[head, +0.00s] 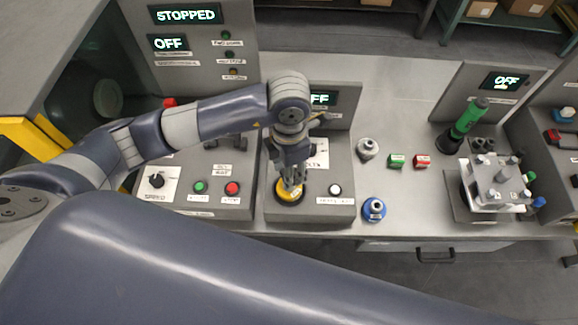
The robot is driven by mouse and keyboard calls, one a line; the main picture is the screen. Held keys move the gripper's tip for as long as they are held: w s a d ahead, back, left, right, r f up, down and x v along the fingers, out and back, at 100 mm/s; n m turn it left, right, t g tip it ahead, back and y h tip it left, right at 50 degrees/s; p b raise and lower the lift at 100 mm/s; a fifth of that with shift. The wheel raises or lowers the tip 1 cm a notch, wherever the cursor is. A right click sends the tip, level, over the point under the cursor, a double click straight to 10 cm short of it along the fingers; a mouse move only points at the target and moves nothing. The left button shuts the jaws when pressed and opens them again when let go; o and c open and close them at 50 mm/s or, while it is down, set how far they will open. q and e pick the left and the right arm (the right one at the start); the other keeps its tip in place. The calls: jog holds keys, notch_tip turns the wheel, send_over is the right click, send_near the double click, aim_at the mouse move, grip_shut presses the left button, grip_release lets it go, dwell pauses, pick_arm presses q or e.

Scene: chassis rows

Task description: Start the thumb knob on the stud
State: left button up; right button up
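My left gripper (292,178) points down over a round yellow piece with a dark rim (288,194) on the front of the middle grey console. Its fingers hide part of the yellow piece. I cannot tell whether they touch it or how far they are open. I cannot clearly make out a thumb knob or a bare stud. A metal fixture block (492,184) with several small knobs and posts on top stands on a plate at the right. My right gripper is not in view.
The middle console has a white button (335,189). The left console has a green button (199,187) and a red button (232,188).

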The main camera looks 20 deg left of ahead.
pick_arm(q)
jog(key=shift+b, duration=0.3)
dwell(0.6)
jog(key=shift+f, duration=0.3)
jog(key=shift+f+b, duration=0.6)
jog(key=shift+b, duration=0.3)
jog(key=shift+f, duration=0.15)
dwell(0.4)
jog(key=shift+f+b, duration=0.2)
jog(key=shift+b, duration=0.35)
